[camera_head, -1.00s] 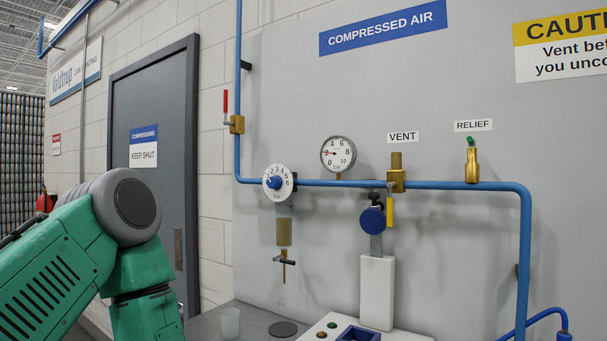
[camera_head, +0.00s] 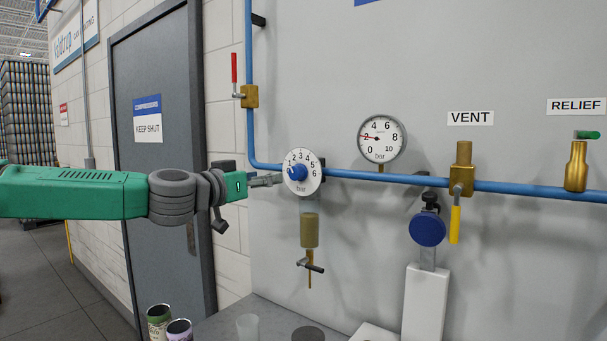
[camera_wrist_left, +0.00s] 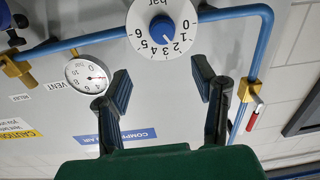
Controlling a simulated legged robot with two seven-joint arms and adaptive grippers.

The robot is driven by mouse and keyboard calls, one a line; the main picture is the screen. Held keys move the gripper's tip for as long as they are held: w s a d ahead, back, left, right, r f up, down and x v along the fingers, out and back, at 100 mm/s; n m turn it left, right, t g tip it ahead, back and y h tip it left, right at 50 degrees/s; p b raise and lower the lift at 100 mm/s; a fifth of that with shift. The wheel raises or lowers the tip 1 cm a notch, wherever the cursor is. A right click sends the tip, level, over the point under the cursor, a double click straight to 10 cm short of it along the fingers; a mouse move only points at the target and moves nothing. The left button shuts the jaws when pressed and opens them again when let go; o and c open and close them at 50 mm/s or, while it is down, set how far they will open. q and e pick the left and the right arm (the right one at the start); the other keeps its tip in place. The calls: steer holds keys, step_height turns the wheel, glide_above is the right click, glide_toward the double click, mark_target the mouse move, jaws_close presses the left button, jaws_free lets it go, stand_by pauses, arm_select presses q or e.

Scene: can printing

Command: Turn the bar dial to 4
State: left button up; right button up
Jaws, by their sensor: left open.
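The bar dial (camera_head: 315,180) is a white disc numbered to 6 with a blue knob (camera_head: 297,173) at its centre, set on the blue pipe by the wall. Its exact setting is hard to read; the knob seems to point toward the low numbers. My left gripper (camera_head: 279,180) is just left of the dial, level with it, fingers pointing at it. In the left wrist view the open, empty fingers (camera_wrist_left: 162,83) sit apart, and the dial (camera_wrist_left: 143,38) appears upside down beyond them with its knob (camera_wrist_left: 163,28) between their lines. My right gripper is not in view.
A round pressure gauge (camera_head: 392,146) right of the dial has its red needle near 2. A filter bowl (camera_head: 309,230) hangs below the dial. A red-handled valve (camera_head: 249,95) is above left, the vent valve (camera_head: 462,175) and relief valve (camera_head: 577,168) to the right.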

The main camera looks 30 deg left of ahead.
mark_target(293, 172)
arm_select(q)
steer(key=w, duration=0.2)
steer(key=w+a+f, duration=0.1)
steer(key=w, duration=0.4)
steer(key=shift+w+a+f, duration=0.2)
steer(key=shift+w, duration=0.05)
steer(key=w+d, duration=0.1)
steer(key=w+d+r, duration=0.1)
steer(key=d, duration=0.1)
steer(key=w+d+p, duration=0.1)
steer(key=shift+d+r, duration=0.2)
steer(key=shift+r, duration=0.1)
steer(key=shift+w+a+r, duration=0.1)
steer(key=shift+r, duration=0.05)
steer(key=a, duration=0.1)
steer(key=w+a+f, duration=0.1)
steer(key=a, duration=0.3)
steer(key=shift+w+f, duration=0.4)
steer(key=d, duration=0.1)
steer(key=d+r, duration=0.1)
steer(key=d, duration=0.1)
steer(key=shift+s, duration=0.2)
steer(key=c, duration=1.1)
steer(key=shift+a, duration=0.55)
steer(key=shift+d, duration=0.1)
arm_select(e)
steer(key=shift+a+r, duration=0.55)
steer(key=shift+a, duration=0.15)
